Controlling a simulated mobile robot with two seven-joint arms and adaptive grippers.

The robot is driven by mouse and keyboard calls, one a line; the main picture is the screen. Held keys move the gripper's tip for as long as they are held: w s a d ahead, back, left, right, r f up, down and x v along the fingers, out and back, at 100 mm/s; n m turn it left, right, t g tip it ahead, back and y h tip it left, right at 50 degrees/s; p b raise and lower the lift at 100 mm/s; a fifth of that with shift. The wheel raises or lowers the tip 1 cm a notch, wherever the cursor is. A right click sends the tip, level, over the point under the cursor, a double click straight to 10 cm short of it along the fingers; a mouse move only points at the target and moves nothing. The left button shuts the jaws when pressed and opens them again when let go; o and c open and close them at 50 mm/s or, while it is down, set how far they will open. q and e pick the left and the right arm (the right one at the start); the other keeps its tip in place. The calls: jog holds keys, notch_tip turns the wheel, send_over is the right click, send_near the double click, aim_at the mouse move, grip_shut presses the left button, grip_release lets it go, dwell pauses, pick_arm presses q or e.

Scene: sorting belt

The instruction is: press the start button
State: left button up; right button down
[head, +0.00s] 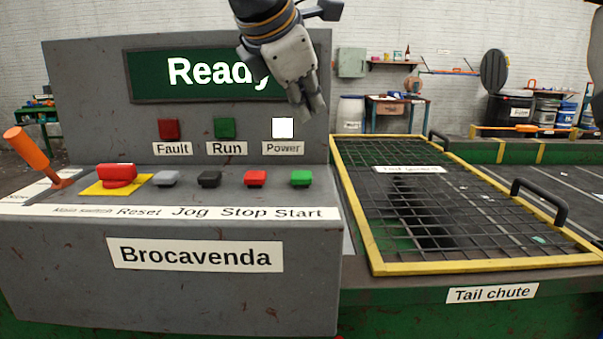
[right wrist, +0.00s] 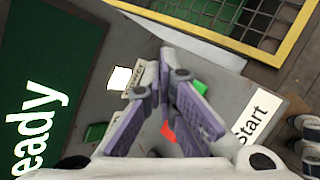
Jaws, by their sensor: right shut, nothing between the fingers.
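The green start button (head: 301,178) is at the right end of the button row on the grey control panel (head: 190,305), above the word "Start". My right gripper (head: 313,112) is shut and empty, above and behind the start button, in front of the panel's upright face. In the right wrist view the shut fingers (right wrist: 180,95) point over the panel, and the green start button (right wrist: 201,88) shows just right of them. The display (head: 200,73) reads "Ready", partly covered by my gripper. My left gripper is not in view.
Beside it are the red stop button (head: 256,178), black jog button (head: 209,179), grey reset button (head: 166,179) and red main switch (head: 117,174). An orange lever (head: 28,148) stands at the left. The white power lamp (head: 283,128) is lit. A yellow-framed grid guard (head: 375,240) lies to the right.

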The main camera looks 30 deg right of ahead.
send_over(306, 175)
notch_tip(306, 175, down, 4)
jog(key=shift+f+b, duration=0.25)
jog(key=shift+b, duration=0.05)
jog(key=shift+f, duration=1.2)
jog(key=shift+f, duration=0.15)
jog(key=shift+f+p, duration=0.25)
jog(key=shift+p, duration=0.05)
